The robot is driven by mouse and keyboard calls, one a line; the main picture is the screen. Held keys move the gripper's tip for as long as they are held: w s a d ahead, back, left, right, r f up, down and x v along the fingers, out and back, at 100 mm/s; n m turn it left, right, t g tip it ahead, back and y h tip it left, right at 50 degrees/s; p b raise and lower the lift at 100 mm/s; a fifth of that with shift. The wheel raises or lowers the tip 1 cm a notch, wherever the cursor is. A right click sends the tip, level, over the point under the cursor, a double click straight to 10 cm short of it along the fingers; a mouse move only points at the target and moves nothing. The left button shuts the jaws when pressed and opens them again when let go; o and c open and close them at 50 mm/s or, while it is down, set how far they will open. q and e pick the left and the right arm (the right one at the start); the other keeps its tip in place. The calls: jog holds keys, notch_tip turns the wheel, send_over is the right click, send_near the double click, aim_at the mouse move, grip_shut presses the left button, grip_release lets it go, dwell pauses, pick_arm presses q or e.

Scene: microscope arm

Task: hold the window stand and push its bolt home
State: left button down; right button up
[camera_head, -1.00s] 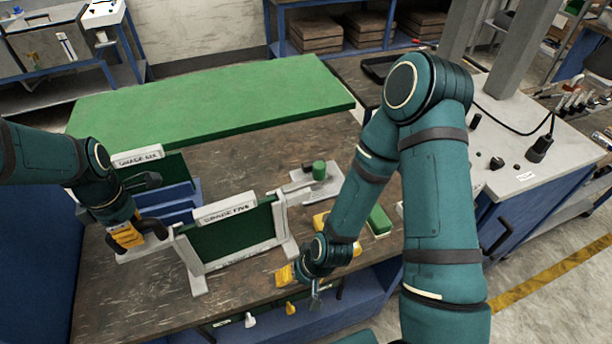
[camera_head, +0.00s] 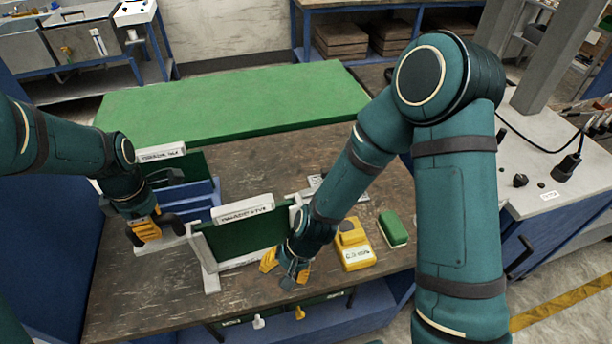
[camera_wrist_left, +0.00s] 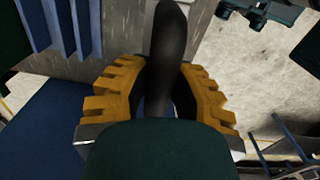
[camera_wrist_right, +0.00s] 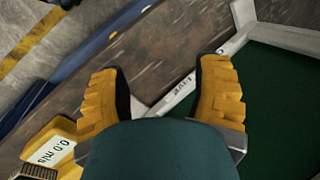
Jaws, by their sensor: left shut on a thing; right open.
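The window stand, a dark green panel (camera_head: 240,238) in a pale frame with a lettered top plate (camera_head: 243,208), stands near the table's front edge. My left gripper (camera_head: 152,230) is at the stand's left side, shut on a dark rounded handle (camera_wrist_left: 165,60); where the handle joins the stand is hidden. My right gripper (camera_head: 286,268) is open and empty beside the stand's right post. In the right wrist view, the pale frame edge (camera_wrist_right: 180,93) and green panel (camera_wrist_right: 285,105) lie beyond and right of its fingers (camera_wrist_right: 160,90). I cannot make out the bolt.
A yellow device (camera_head: 354,250) with a display and a green block (camera_head: 393,229) lie right of my right gripper. A second lettered stand (camera_head: 162,152) and blue slotted rack (camera_head: 195,195) are behind. A green mat (camera_head: 240,105) covers the back.

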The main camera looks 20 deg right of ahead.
jog(key=w+a+r+m+g+y, duration=0.15)
jog(key=a+r, duration=0.25)
jog(key=r, duration=0.4)
jog(key=w+a+r+m+g+y, duration=0.1)
jog(key=w+a+r, duration=0.1)
jog(key=a+r, duration=0.4)
jog(key=w+d+r+m+h, duration=0.1)
jog(key=w+d+r+h, duration=0.1)
jog(key=d, duration=0.6)
jog(key=w+d+r+m+t+h, duration=0.1)
jog(key=w+d+r, duration=0.3)
jog(key=d, duration=0.5)
jog(key=w+d+r+m+t+h, duration=0.1)
jog(key=w+d+r+h, duration=0.2)
jog(key=d, duration=0.6)
jog(key=shift+w+d+r+h, duration=0.1)
jog(key=shift+r+h, duration=0.1)
jog(key=shift+r, duration=0.45)
jog(key=shift+w+d+r+h, duration=0.1)
jog(key=shift+r+h, duration=0.05)
jog(key=shift+r, duration=0.5)
jog(key=shift+d+f, duration=0.15)
jog(key=shift+d, duration=0.1)
notch_tip(320, 180, down, 12)
jog(key=shift+r, duration=0.25)
